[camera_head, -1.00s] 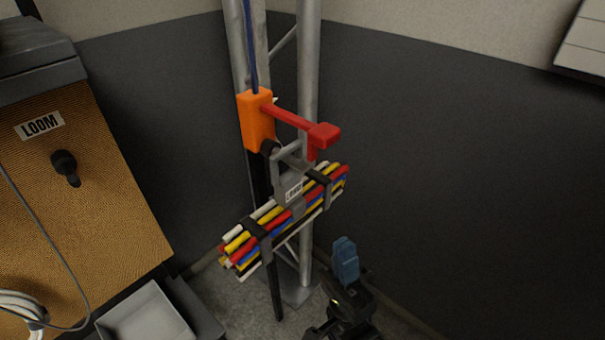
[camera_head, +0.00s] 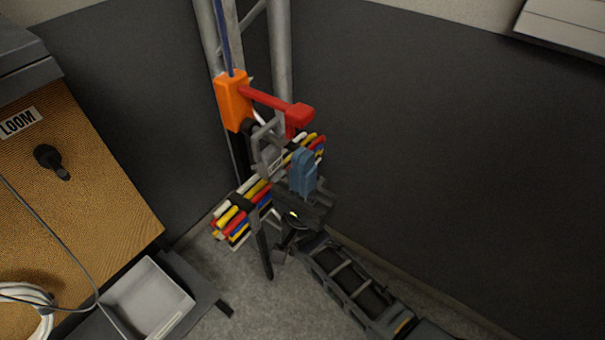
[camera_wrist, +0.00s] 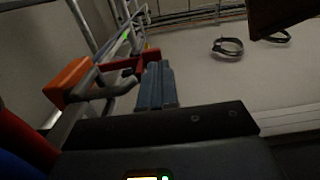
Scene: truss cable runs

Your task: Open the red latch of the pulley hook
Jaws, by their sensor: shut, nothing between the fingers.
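The red latch (camera_head: 272,100) is a bar with a block at its end. It sticks out to the right from the orange pulley block (camera_head: 234,101) on the truss. Below it hangs a grey hook (camera_head: 265,148) with a bundle of coloured cables (camera_head: 240,213). My gripper (camera_head: 303,155), with blue fingers, is shut and empty. In the head view it appears just below the latch's end block and covers part of the bundle. In the wrist view the fingers (camera_wrist: 156,66) point up toward the red latch (camera_wrist: 128,62), beside the orange block (camera_wrist: 70,80). I cannot tell whether they touch the latch.
The metal truss (camera_head: 282,60) stands behind the pulley, against a dark wall. At left are a wooden board (camera_head: 90,190) marked LOOM and a grey tray (camera_head: 150,300). The space right of the truss is clear.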

